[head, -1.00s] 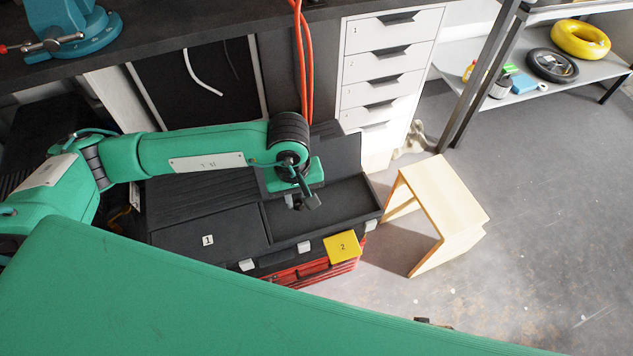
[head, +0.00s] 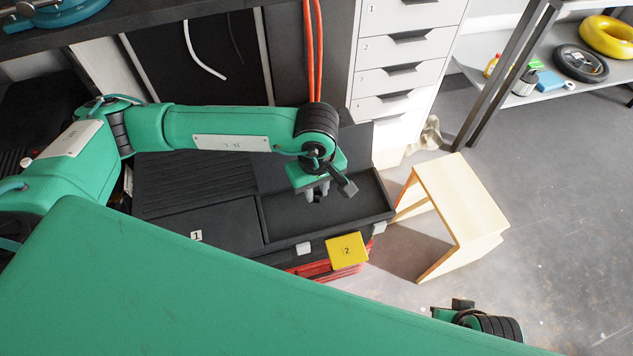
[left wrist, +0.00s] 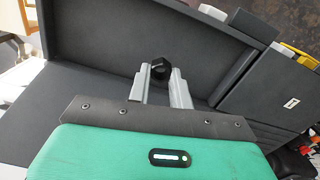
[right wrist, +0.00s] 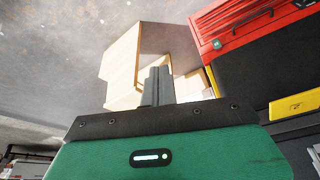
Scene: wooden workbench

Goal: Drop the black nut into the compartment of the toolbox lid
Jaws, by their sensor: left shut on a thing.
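The black nut (left wrist: 160,68) sits between the two fingertips of my left gripper (left wrist: 159,80), which is shut on it. In the head view my left gripper (head: 318,193) hangs over the open compartment (head: 350,211) of the black toolbox lid (head: 225,222); the nut cannot be made out there. In the left wrist view the compartment floor (left wrist: 100,65) lies below the nut. My right gripper (right wrist: 158,85) is shut and empty, its fingers together, away from the toolbox. Part of it shows at the bottom right of the head view (head: 462,303).
A pale wooden stool (head: 450,205) stands to the right. White drawers (head: 400,75) and orange cables (head: 313,60) are behind.

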